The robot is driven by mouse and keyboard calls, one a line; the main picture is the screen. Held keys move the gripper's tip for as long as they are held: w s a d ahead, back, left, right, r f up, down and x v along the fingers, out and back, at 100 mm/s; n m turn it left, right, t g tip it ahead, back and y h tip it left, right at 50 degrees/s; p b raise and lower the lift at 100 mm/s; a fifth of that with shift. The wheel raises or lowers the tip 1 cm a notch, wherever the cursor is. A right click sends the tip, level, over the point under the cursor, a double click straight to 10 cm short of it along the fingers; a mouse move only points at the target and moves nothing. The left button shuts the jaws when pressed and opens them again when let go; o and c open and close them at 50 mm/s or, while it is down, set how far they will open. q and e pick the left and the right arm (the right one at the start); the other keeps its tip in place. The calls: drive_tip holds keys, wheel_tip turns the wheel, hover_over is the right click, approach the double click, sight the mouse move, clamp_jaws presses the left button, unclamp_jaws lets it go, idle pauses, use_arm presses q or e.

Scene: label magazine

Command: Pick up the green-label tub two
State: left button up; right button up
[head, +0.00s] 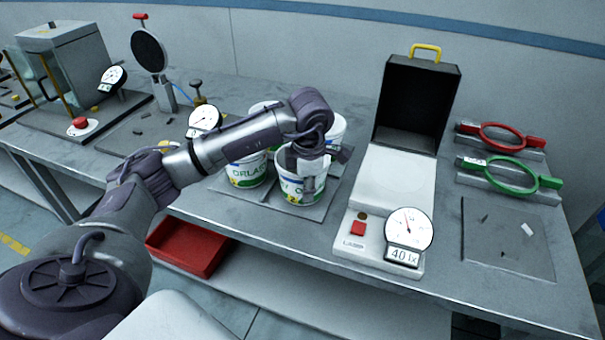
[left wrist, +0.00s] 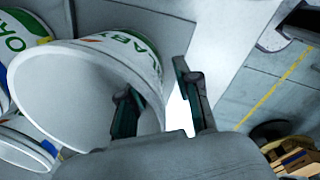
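Several white tubs stand together on a dark mat (head: 325,205). The front right tub (head: 289,188) has green lettering, as does the front left tub (head: 246,173). Which one is called tub two I cannot tell. My left gripper (head: 322,170) is over the front right tub. In the left wrist view, my left gripper (left wrist: 158,90) has its fingers apart, one inside the open mouth of a green-lettered tub (left wrist: 75,85) and one outside, with the tub's wall between them. Contact with the wall is unclear. My right gripper is not in view.
A white device with an open black lid (head: 415,110) and a dial stands right of the tubs. Red (head: 500,136) and green (head: 512,176) ring tools lie farther right. A dial gauge (head: 204,120) stands behind left. A red bin (head: 190,248) sits below the bench.

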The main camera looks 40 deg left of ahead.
use_arm(q)
drive_tip(key=shift+w+f, duration=0.1)
drive_tip(key=shift+f, duration=0.6)
clamp_jaws()
drive_tip(key=shift+r, duration=0.2)
